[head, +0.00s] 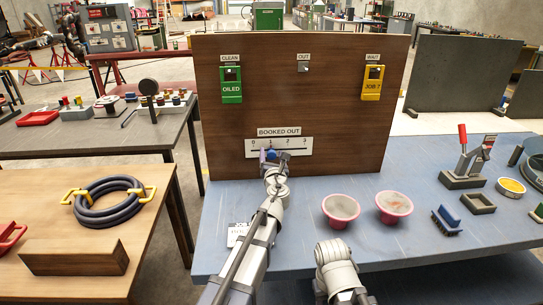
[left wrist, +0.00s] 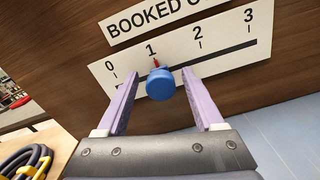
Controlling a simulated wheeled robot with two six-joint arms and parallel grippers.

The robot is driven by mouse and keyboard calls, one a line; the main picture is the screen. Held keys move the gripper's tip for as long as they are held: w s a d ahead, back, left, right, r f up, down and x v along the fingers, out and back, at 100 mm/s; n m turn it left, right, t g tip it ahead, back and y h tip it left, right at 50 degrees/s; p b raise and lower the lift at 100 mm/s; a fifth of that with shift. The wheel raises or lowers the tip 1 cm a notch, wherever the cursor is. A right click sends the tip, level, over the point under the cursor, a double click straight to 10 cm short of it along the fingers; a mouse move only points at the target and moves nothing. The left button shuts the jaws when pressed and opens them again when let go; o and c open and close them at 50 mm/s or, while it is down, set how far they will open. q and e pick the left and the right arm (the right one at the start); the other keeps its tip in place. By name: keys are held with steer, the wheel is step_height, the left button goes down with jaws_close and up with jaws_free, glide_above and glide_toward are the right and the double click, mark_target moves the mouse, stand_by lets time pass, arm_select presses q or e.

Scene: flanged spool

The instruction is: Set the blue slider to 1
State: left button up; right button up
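The blue slider (left wrist: 160,84) is a round knob on the slot of the white BOOKED OUT scale plate (left wrist: 240,25), marked 0 to 3. Its red pointer (left wrist: 156,63) stands at about the 1 mark. In the head view the slider (head: 271,154) shows small on the plate (head: 300,146), partly hidden by my gripper. My left gripper (left wrist: 160,73) is open, with one purple finger on each side of the knob. A gap shows on both sides in the wrist view. In the head view the left gripper (head: 274,156) is up at the plate. My right gripper is not in view.
The plate is on an upright brown board (head: 330,95) with green OILED and yellow JOB 7 tags above.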

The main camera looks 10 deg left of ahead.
arm_select(q)
steer(key=v, duration=0.8)
steer(key=shift+w+r, duration=0.1)
steer(key=shift+r, duration=0.05)
